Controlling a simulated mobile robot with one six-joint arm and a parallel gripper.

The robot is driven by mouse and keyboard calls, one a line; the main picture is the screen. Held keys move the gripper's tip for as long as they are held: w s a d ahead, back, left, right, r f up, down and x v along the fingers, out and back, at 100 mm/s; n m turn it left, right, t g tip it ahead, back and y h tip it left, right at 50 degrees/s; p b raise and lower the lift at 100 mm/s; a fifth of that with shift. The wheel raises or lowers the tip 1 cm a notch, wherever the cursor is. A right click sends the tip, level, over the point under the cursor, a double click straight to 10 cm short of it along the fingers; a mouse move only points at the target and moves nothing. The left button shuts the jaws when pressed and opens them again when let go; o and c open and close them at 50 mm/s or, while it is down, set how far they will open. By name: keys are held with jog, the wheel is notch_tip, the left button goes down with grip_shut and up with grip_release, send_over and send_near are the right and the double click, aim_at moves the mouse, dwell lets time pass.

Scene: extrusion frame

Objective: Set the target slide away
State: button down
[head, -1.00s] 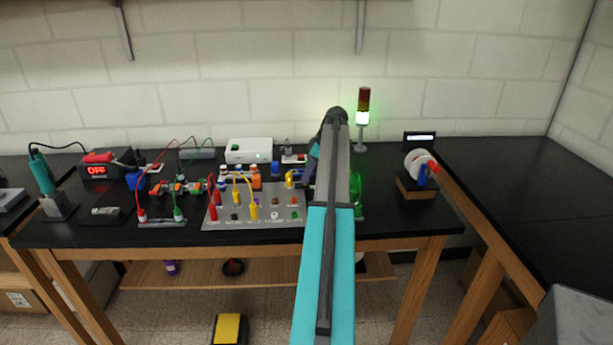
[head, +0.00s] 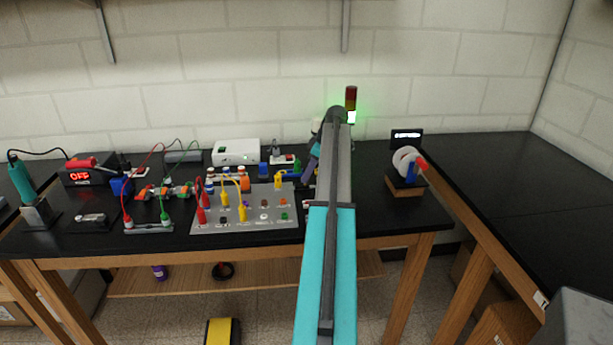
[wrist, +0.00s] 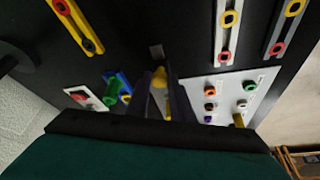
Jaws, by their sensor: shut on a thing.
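My gripper (wrist: 157,88) shows in the wrist view as two dark fingers pointing down over the black bench. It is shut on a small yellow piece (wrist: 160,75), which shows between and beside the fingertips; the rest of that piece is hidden. I cannot tell whether it is the target slide. No other thing can be surely told as the target slide.
In the wrist view, a white panel with coloured knobs (wrist: 222,97) lies right, and a blue piece with a green knob (wrist: 117,90) lies left. A grey plug panel (head: 245,213), a signal lamp (head: 351,105) and a spool stand (head: 404,187) are on the bench.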

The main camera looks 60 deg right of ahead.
jog(key=c, duration=1.5)
grip_release()
jog(key=shift+w+a, duration=0.1)
jog(key=shift+c, duration=0.2)
jog(key=shift+r, duration=0.1)
jog(key=b+v, duration=0.2)
jog(key=v, duration=1.1)
jog(key=shift+s+r, duration=0.2)
jog(key=shift+r, duration=0.05)
